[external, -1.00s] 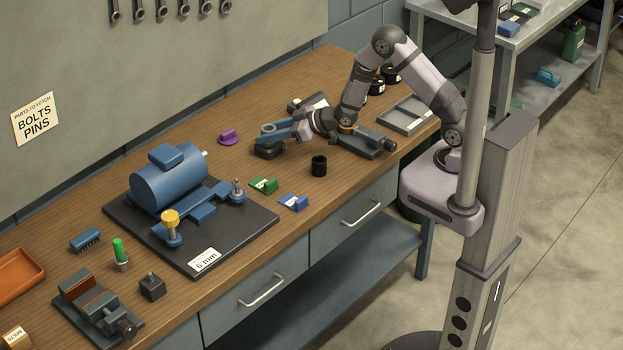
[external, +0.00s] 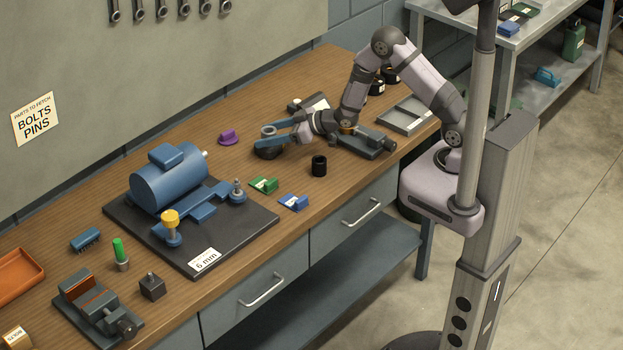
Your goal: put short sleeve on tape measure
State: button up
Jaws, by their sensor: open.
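A small grey ring (external: 268,130), which looks like the short sleeve, is at the ends of my gripper's blue fingers. My gripper (external: 266,138) is open, with one finger on each side of the ring. Directly below is a low black object (external: 267,153), perhaps the tape measure, partly covered by the near finger. The ring appears to be on or just above it; I cannot tell whether they touch. A separate black hollow cylinder (external: 319,166) stands upright on the bench, to the right and nearer the front edge.
A purple part (external: 229,138) lies left of my gripper. A grey vise (external: 370,143) and grey tray (external: 406,115) are to the right.

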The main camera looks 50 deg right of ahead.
jog(key=shift+s+d+r, duration=0.1)
jog(key=shift+r, duration=0.1)
jog(key=b+v, duration=0.2)
jog(key=v, duration=0.9)
jog(key=shift+s+d, duration=0.2)
jog(key=shift+s, duration=0.15)
jog(key=shift+r, duration=0.1)
